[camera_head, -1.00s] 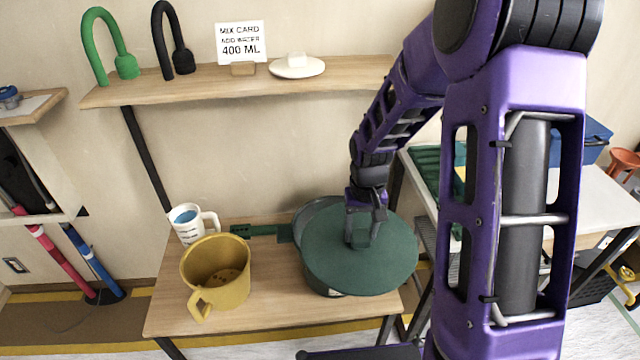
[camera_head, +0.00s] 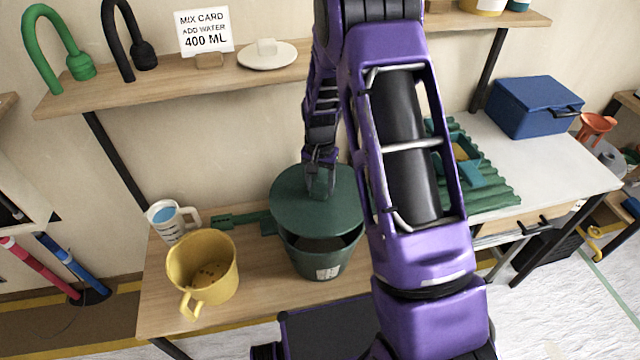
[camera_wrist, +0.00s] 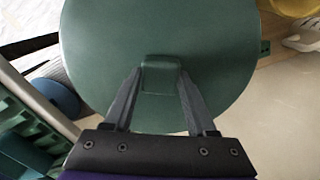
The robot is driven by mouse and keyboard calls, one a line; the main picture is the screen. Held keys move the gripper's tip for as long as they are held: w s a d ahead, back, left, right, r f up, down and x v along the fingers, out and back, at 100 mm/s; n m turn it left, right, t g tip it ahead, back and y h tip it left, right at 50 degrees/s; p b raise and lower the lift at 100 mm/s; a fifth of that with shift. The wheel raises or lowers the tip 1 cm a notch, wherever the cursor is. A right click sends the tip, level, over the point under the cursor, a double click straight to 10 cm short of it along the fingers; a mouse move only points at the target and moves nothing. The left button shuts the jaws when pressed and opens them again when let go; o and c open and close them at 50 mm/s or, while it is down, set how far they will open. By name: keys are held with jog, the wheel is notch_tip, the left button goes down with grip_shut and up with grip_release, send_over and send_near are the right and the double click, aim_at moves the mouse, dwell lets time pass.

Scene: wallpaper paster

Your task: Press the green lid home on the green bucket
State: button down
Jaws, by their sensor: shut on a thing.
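The round green lid (camera_head: 292,214) is over the green bucket (camera_head: 318,262) on the wooden bench. It sits off-centre toward the back, and the dark mouth of the bucket shows under its front edge. I cannot tell whether the lid touches the rim. My gripper (camera_head: 320,184) is above the lid, shut on its block-shaped handle. In the wrist view the fingers (camera_wrist: 160,80) are on both sides of the green lid handle (camera_wrist: 161,74), and the lid fills much of the picture. The bucket is hidden there.
A yellow mug (camera_head: 203,270) and a white measuring cup (camera_head: 170,221) stand left of the bucket. A dark green flat tool (camera_head: 240,219) lies behind. A shelf (camera_head: 190,80) runs above. A white table (camera_head: 540,160) with a blue box (camera_head: 530,105) is at right.

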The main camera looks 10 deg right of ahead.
aim_at(320, 199)
jog(key=shift+f+b, duration=1.95)
jog(key=shift+f, duration=0.95)
jog(key=shift+f+b, duration=1.05)
jog(key=shift+f, duration=0.15)
jog(key=shift+c, duration=0.6)
grip_release()
notch_tip(320, 199, up, 17)
jog(key=p, duration=0.2)
jog(key=shift+r, duration=0.2)
